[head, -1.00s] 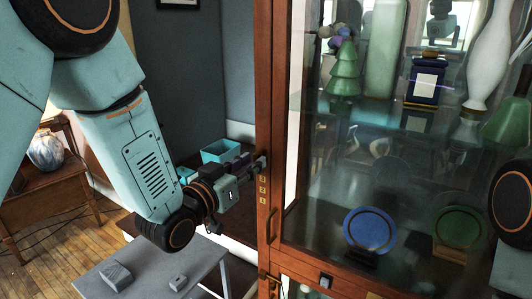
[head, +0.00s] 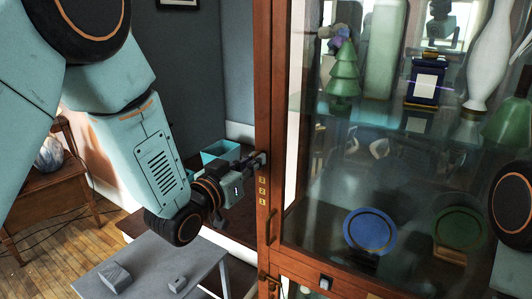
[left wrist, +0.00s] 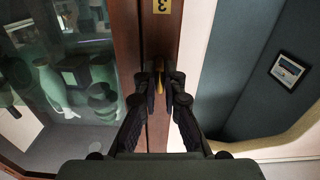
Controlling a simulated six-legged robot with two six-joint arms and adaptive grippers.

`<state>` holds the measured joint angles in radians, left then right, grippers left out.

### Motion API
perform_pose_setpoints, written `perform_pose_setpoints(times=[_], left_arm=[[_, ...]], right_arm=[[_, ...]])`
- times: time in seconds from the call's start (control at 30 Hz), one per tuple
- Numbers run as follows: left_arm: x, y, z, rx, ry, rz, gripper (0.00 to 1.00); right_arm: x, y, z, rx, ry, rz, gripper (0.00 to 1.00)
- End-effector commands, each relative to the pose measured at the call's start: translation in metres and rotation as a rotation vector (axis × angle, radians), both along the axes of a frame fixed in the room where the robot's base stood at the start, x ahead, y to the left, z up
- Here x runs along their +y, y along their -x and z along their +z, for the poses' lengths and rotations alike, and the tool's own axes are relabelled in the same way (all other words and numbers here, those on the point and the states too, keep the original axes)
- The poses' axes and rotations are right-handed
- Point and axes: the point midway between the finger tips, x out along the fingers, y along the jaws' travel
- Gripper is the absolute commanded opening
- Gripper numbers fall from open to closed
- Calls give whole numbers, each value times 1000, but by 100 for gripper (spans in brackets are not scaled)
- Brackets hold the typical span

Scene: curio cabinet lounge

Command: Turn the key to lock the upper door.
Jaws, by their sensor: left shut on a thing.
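The upper door (head: 385,140) of the wooden cabinet is glass in a red-brown frame and looks closed in the head view. My left gripper (head: 259,160) is at the door's left frame, just above small brass number plates (head: 262,191). In the left wrist view my left gripper (left wrist: 160,88) is shut on a small brass key (left wrist: 159,78) against the wood. The fingers hide most of the key, and its lock is hidden. My right gripper is out of view; only part of my right arm shows at the right edge.
Behind the glass stand a blue plate (head: 369,231), a green tree figure (head: 343,78) and a white vase (head: 489,60). A door handle (head: 270,226) is below the number plates. A grey table (head: 150,262) with small blocks stands at lower left.

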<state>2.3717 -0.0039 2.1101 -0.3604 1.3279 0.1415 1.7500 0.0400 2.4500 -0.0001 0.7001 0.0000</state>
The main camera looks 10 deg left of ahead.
Motion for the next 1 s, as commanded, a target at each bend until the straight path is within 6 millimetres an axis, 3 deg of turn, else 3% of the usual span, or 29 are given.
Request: perform_pose_setpoints(times=[0.37,1.0], left_arm=[[1,0,-2,-14,-46,4,0],[0,-1,-4,-279,-766,4,0]], right_arm=[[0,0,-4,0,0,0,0],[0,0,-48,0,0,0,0]])
